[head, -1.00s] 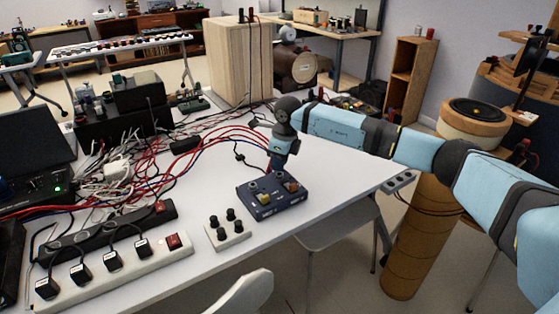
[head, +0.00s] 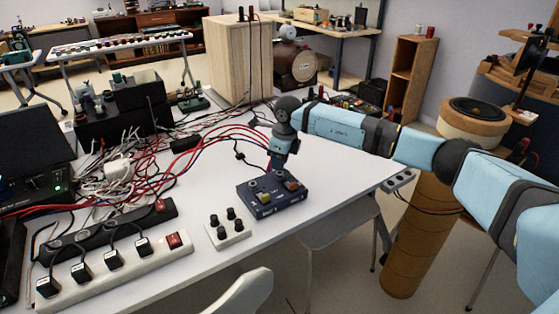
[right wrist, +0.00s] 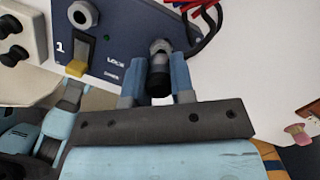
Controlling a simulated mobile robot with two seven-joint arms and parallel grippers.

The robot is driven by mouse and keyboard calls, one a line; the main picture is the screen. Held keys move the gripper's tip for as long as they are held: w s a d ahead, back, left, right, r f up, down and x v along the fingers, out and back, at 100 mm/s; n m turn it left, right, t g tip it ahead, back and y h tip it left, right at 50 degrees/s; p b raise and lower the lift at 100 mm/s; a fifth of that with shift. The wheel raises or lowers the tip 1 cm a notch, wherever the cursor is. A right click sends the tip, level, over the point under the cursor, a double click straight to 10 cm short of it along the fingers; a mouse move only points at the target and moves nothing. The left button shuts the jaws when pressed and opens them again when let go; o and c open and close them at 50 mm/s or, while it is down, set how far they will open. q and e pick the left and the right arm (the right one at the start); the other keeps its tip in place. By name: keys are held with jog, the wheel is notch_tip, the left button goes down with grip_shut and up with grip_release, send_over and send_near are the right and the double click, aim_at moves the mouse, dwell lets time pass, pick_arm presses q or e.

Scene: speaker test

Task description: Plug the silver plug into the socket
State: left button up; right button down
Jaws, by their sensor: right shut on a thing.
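A dark blue box (head: 262,203) with switches and silver round sockets sits on the white table. In the right wrist view, one silver socket (right wrist: 83,14) on its panel is empty. My right gripper (head: 276,166) points down over the back of the box. In the right wrist view, my right gripper (right wrist: 158,88) is shut on a dark plug body (right wrist: 158,79). A silver ring (right wrist: 160,46) shows at the plug's far end, at the panel. I cannot tell whether this ring is the plug's own metal or a second socket, nor whether the plug is seated. My left gripper is out of view.
A small white box with black knobs (head: 228,235) stands left of the blue box. A white power strip (head: 120,272) lies at the front left. Red and black cables (head: 215,137) run behind. The table (head: 335,175) is clear to the right.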

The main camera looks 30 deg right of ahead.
jog(key=shift+f+b, duration=0.35)
jog(key=shift+f, duration=0.6)
dwell(0.6)
jog(key=c, duration=0.9)
grip_release()
jog(key=shift+r, duration=0.2)
jog(key=shift+r+p, duration=2.5)
jog(key=shift+r, duration=1.15)
